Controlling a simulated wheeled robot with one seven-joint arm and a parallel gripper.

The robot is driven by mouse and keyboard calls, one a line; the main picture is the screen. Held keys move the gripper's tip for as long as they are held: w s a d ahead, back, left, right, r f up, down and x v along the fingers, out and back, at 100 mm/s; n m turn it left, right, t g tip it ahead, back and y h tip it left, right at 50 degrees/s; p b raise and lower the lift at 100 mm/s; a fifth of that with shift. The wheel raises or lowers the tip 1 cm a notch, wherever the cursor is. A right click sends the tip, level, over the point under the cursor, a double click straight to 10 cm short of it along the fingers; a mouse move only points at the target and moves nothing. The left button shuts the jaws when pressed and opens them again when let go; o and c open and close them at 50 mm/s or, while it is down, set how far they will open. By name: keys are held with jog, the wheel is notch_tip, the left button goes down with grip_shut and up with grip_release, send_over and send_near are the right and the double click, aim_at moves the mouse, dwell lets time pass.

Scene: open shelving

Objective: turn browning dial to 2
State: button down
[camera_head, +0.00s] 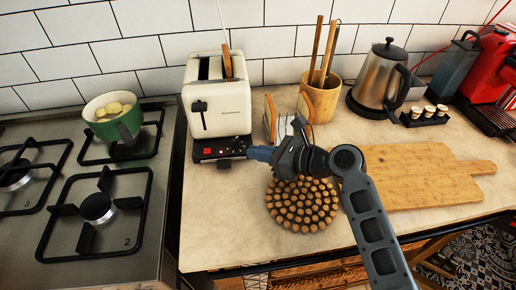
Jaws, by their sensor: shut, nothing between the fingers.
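My gripper (251,153) is shut and empty, pointing left. Its tips are at the right end of the control panel; whether they touch it, I cannot tell.
A round wooden trivet (302,205) lies under my arm, with a cutting board (425,178) to the right. A utensil cup (320,98), kettle (379,77) and red coffee machine (490,68) stand behind. A gas hob (75,250) with a green pot (116,127) is left.

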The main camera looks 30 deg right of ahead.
jog(key=shift+v, duration=1.25)
jog(key=s+d, duration=0.1)
jog(key=s, duration=0.1)
jog(key=s+r, duration=0.1)
jog(key=s, duration=0.1)
jog(key=s+d+r, duration=0.1)
jog(key=s, duration=0.1)
jog(key=shift+s+d+r+b, duration=0.15)
jog(key=shift+s+d+b, duration=0.15)
jog(key=shift+s+b, duration=0.1)
